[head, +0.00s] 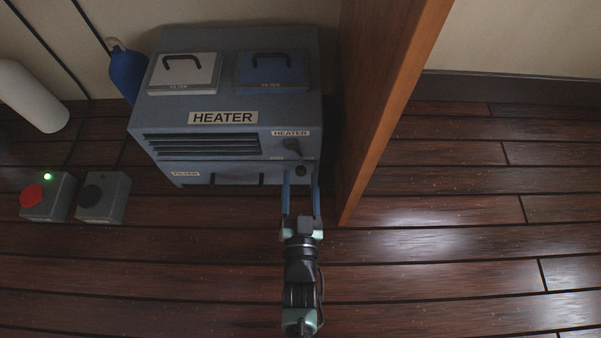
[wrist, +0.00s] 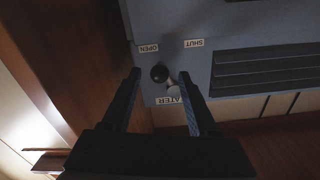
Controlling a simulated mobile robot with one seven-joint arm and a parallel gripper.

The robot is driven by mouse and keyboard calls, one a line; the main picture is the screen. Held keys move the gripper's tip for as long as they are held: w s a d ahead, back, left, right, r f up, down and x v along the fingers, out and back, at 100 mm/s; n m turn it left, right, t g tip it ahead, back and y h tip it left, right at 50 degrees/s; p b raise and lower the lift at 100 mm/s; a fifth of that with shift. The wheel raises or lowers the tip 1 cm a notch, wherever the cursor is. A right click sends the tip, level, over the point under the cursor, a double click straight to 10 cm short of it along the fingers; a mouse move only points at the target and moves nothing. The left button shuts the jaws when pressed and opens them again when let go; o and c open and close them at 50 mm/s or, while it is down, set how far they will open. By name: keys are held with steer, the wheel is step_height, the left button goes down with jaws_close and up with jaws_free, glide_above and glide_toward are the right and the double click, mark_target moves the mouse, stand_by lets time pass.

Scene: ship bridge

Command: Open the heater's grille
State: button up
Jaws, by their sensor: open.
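The blue-grey heater (head: 222,118) stands against the wall in the head view. Its slatted grille (head: 195,149) is on the front at left and also shows in the wrist view (wrist: 270,72). Right of the grille in the head view is a small lever (head: 292,147) with a dark ball knob (wrist: 159,72). In the wrist view, OPEN (wrist: 148,48) and SHUT (wrist: 194,43) labels appear upside down, with the knob nearer OPEN. My gripper (head: 301,179) is open at the heater's front right. In the wrist view the knob appears between the fingertips (wrist: 160,76); contact is not visible.
A wooden panel (head: 385,110) stands close to the right of the heater and my gripper. Two filters (head: 272,72) lie on top of the heater. Two button boxes (head: 103,198), one red-buttoned (head: 45,198), stand at left. The floor at right is clear.

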mark_target(301, 171)
steer(key=shift+w+b, duration=0.55)
steer(key=shift+w, duration=1)
steer(key=shift+c, duration=0.2)
jaws_close()
